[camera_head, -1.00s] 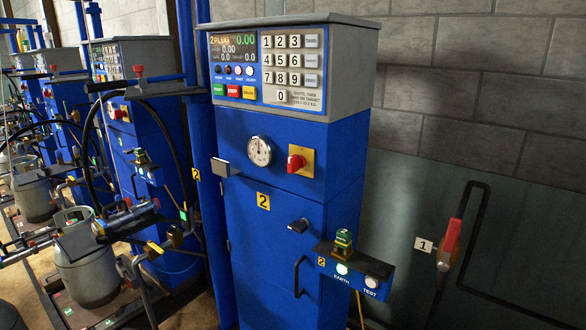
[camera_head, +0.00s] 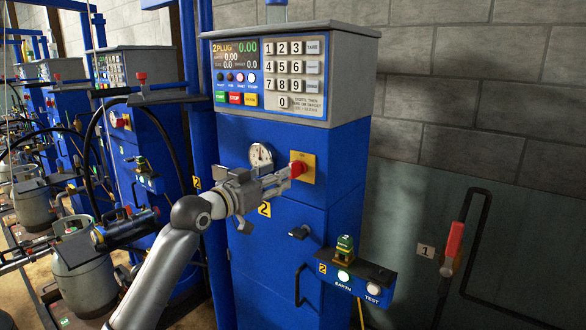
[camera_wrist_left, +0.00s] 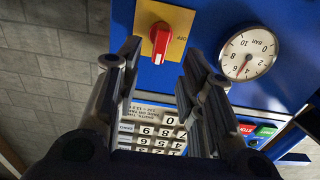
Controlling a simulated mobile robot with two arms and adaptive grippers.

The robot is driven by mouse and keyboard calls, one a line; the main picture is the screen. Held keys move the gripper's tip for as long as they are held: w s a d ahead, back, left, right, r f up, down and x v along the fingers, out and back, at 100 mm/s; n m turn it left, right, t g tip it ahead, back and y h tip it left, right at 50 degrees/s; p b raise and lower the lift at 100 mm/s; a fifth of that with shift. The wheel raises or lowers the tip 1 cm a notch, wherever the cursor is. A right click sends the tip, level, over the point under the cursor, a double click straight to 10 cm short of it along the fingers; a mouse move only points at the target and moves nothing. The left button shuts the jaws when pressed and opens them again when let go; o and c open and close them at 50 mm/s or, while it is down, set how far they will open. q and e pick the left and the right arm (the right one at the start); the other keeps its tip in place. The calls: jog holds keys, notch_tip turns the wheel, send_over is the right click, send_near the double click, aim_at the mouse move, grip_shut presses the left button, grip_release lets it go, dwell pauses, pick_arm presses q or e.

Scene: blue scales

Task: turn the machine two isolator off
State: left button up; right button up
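The machine two isolator is a red rotary knob (camera_head: 297,168) on a yellow plate (camera_head: 308,170) on the blue front of the machine marked 2. In the wrist view, which is upside down, the knob (camera_wrist_left: 161,40) has its white mark toward the picture's bottom. The word OFF (camera_wrist_left: 182,38) reads on the plate to the right of the knob. My left gripper (camera_head: 287,178) reaches in from the left in front of the knob. In the wrist view its fingers (camera_wrist_left: 160,58) are spread, with the knob between and just beyond the tips; contact is not clear. My right gripper is not in view.
The keypad panel (camera_head: 287,75) is above. A small shelf (camera_head: 355,272) with a green clamp juts out below right. A red-handled lever (camera_head: 453,243) is on the wall.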

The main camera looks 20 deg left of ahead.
aim_at(293, 178)
pick_arm(q)
jog(key=p+x, duration=0.1)
jog(key=x, duration=0.6)
jog(key=shift+w+d, duration=0.1)
jog(key=shift+w, duration=0.25)
grip_shut()
